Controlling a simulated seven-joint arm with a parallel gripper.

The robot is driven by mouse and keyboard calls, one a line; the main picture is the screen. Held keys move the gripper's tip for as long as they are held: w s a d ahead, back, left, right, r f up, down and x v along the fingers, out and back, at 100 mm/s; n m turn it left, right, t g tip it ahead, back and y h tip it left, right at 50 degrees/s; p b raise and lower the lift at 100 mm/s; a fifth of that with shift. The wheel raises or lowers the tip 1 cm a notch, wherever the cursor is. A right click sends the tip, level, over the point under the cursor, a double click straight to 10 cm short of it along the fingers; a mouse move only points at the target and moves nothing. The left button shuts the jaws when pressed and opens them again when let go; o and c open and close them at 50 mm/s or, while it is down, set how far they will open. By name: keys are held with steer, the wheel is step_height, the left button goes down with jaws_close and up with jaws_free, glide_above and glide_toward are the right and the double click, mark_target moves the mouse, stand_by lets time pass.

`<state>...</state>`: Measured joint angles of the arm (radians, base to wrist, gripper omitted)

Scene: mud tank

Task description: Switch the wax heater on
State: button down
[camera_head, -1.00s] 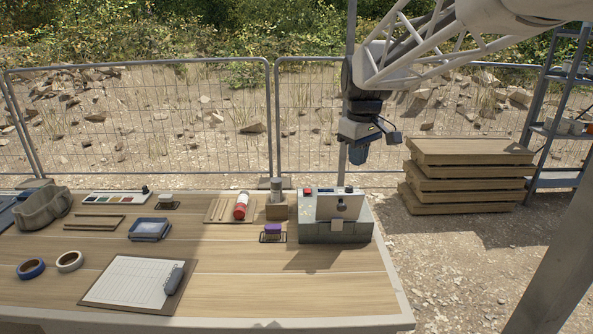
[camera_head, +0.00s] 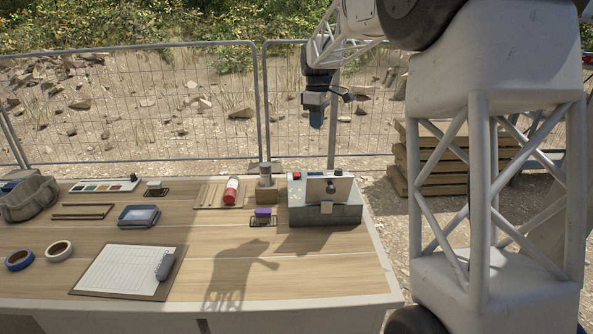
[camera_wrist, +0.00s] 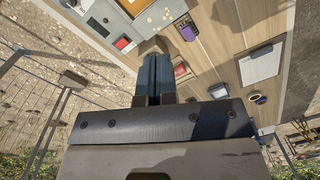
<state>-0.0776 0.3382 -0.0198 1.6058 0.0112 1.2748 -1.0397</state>
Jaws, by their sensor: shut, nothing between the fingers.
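A grey box (camera_head: 325,213), which looks like the wax heater, stands at the right back of the table. It has a red button (camera_head: 297,176) at its top left, a dark knob (camera_head: 338,172) on top and an upright pale panel (camera_head: 322,189). Whether it is on cannot be told. The box also shows at the top of the wrist view (camera_wrist: 101,15). My gripper (camera_head: 316,119) hangs in the air above and behind the box, pointing down and apart from it. Its fingers (camera_wrist: 153,72) are shut and empty.
A purple block (camera_head: 262,212) sits in a small dark holder left of the box. A red cylinder (camera_head: 231,190) lies on a board behind it. A clipboard (camera_head: 125,270) and two tape rolls (camera_head: 58,250) lie at the front left. A wire fence stands behind.

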steer(key=w+a+f+n, duration=0.3)
steer(key=w+f, duration=0.3)
steer(key=w, duration=0.5)
steer(key=n+g, duration=0.1)
steer(key=n, duration=0.1)
glide_above(297, 175)
steer(key=w, duration=0.3)
step_height(297, 175, down, 6)
steer(key=f, duration=0.1)
steer(key=shift+w+r, duration=0.1)
steer(key=shift+r, duration=0.15)
steer(key=shift+f, duration=0.15)
steer(key=f, duration=0.4)
steer(key=s+f, duration=0.1)
steer(key=f, duration=0.4)
steer(key=s+f, duration=0.1)
steer(key=f, duration=0.3)
steer(key=shift+s+f, duration=0.25)
